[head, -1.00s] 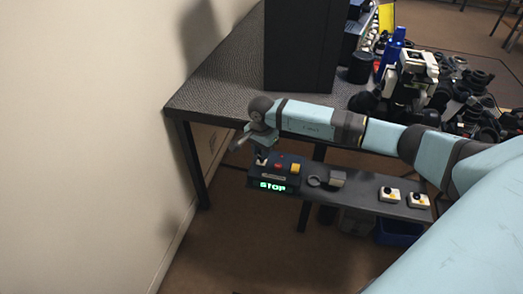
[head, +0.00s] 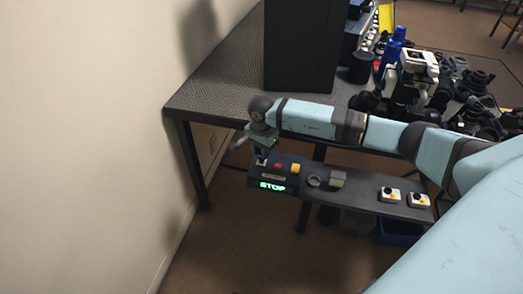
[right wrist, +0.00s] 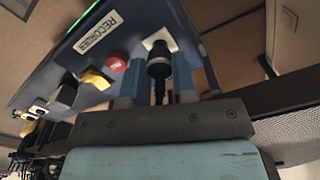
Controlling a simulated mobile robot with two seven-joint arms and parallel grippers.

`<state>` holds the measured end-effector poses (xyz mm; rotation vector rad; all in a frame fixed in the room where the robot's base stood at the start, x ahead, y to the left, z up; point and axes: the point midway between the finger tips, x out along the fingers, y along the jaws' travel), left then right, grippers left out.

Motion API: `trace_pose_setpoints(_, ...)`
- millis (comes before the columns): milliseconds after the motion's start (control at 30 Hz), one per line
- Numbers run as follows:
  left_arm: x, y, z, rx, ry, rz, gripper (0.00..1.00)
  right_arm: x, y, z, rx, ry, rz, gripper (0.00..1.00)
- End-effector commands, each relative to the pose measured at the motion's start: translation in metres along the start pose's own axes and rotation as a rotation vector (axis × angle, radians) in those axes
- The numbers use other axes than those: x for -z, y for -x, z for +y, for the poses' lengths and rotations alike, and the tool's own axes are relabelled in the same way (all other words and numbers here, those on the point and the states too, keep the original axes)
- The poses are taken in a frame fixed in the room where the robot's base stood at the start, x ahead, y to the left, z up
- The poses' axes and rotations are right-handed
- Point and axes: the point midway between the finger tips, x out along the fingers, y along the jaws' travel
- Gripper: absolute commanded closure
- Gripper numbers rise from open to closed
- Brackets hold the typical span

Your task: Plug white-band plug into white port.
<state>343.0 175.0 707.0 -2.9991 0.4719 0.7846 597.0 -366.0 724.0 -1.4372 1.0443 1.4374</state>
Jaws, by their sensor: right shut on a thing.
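The white-band plug (right wrist: 159,64) is a dark round plug in the right wrist view, with its cable running back between my fingers. My right gripper (right wrist: 162,86) is shut on it. The plug's front end lies over the white port (right wrist: 155,36), a white square on the recorder box's face. I cannot tell how deep the plug sits in it; its white band is not clear. In the head view my right gripper (head: 262,153) is at the left end of the recorder box (head: 274,172), hiding the plug. My left gripper is not in view.
The large table (head: 215,95) stands behind.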

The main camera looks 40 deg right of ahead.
Motion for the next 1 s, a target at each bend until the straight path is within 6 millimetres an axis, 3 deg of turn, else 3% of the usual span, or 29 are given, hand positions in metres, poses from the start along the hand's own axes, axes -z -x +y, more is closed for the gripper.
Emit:
trace_pose_setpoints(733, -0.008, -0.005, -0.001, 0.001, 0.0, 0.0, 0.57, 0.0, -0.013, 0.0, 0.001, 0.0, 0.0, 0.95)
trace_pose_setpoints(767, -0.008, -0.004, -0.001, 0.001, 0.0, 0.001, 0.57, 0.0, -0.012, 0.0, 0.001, 0.0, 0.0, 0.72)
trace_pose_setpoints(867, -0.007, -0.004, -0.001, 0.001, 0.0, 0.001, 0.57, 0.0, -0.012, 0.0, 0.0, 0.0, 0.0, 0.49)
trace_pose_setpoints(900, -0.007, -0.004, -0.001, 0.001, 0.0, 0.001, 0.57, 0.0, -0.012, 0.0, 0.0, 0.0, 0.0, 0.45)
trace_pose_setpoints(1000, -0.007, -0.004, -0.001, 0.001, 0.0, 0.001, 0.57, 0.0, -0.012, 0.0, 0.0, 0.0, 0.0, 0.45)
